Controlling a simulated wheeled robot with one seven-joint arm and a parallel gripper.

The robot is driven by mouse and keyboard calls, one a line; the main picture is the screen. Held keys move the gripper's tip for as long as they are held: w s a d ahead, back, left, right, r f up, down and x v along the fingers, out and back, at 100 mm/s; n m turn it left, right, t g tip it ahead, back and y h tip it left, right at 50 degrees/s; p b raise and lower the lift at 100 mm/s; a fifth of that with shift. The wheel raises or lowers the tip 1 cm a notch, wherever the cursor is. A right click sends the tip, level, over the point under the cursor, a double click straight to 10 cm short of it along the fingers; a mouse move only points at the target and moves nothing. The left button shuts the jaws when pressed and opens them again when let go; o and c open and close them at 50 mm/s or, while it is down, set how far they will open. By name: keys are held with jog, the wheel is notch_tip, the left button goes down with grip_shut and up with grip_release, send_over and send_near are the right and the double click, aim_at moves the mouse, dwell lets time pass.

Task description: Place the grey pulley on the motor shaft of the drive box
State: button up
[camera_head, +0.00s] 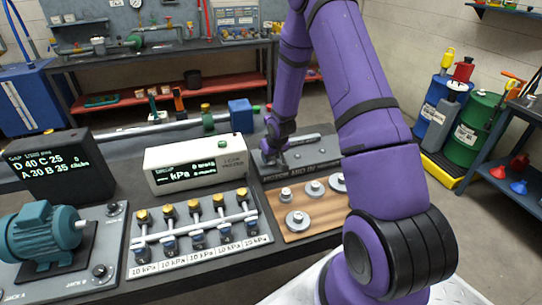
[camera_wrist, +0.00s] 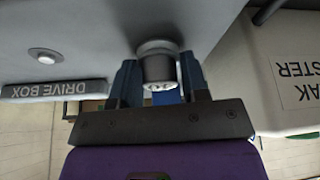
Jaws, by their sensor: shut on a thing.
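My gripper (camera_wrist: 158,85) is shut on a small grey pulley (camera_wrist: 157,66), a dark cylinder with a pale flange, between its two blue fingers. The pulley's flange end faces the pale grey surface of the drive box (camera_wrist: 100,35), which carries a "DRIVE BOX" label. The motor shaft is hidden, and I cannot tell whether the pulley touches the box or sits around the shaft. In the head view my gripper (camera_head: 273,152) is small and low over a grey block between the leak tester and my arm.
The white leak tester (camera_head: 195,164) stands close to the left of my gripper; it also shows in the wrist view (camera_wrist: 290,65). A wooden board (camera_head: 310,228) with several round metal parts lies in front. A teal motor (camera_head: 40,234) stands at the left.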

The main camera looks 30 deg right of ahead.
jog(key=o, duration=0.9)
jog(key=shift+f, duration=0.1)
jog(key=shift+o, duration=0.2)
jog(key=s+a+r, duration=0.3)
jog(key=s+r, duration=0.2)
jog(key=r, duration=0.6)
jog(key=s+a+r+h, duration=0.1)
jog(key=s+a+r, duration=0.3)
jog(key=r, duration=0.7)
jog(key=s+a+r, duration=0.1)
jog(key=s+r, duration=0.5)
jog(key=r, duration=0.5)
jog(key=s+a+r, duration=0.3)
jog(key=s+r, duration=0.1)
jog(key=s, duration=0.5)
jog(key=s+a+r+n+y, duration=0.1)
jog(key=s+a+r, duration=0.3)
jog(key=s, duration=0.6)
jog(key=shift+s+a+r+t, duration=0.2)
jog(key=shift+s+r+t, duration=0.1)
jog(key=shift+r, duration=0.2)
